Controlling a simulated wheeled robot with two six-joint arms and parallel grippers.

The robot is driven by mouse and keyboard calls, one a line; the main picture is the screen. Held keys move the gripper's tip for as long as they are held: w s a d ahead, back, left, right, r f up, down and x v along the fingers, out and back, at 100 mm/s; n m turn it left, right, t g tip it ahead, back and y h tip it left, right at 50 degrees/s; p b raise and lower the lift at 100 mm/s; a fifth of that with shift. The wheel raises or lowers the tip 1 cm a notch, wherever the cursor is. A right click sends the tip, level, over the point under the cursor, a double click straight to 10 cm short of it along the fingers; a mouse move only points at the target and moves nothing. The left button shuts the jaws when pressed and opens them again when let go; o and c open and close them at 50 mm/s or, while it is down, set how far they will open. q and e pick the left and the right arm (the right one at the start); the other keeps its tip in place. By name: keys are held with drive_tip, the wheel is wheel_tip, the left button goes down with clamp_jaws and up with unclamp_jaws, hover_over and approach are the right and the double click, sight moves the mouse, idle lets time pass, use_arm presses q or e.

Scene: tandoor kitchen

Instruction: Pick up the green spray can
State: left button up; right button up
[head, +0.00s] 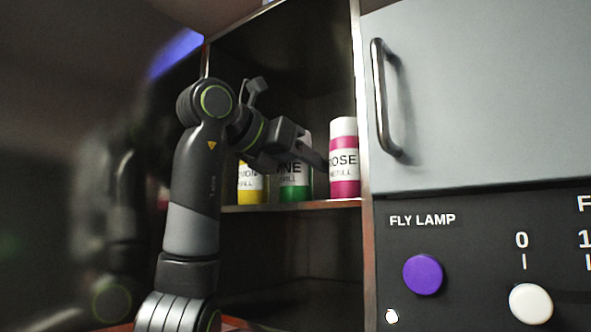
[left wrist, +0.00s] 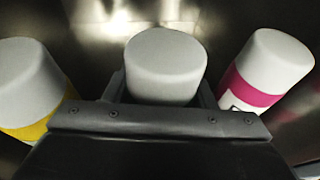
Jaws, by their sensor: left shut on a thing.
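The green spray can (head: 295,190) stands on the cabinet shelf, between a yellow can and a pink can. It has a white label band and a green lower band; its upper part is mostly hidden behind my left gripper (head: 308,154). In the left wrist view its pale grey cap (left wrist: 166,66) sits between the fingers of my left gripper (left wrist: 162,92). The gripper is shut on the can, and the can looks upright with its base at shelf level. I cannot tell whether it touches the shelf. My right gripper is not in view.
The yellow can (head: 249,188) stands close on the left and the pink can (head: 344,160) close on the right. A grey door (head: 480,90) with a dark handle and a panel with knobs (head: 422,274) are at the right.

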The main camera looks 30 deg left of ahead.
use_arm(q)
drive_tip(key=shift+c, duration=0.6)
drive_tip(key=shift+r, duration=0.15)
drive_tip(key=shift+w+r, duration=0.1)
drive_tip(key=shift+r, duration=0.35)
wheel_tip(320, 180, up, 6)
drive_tip(key=shift+d+r, duration=0.1)
drive_tip(key=shift+r, duration=1.15)
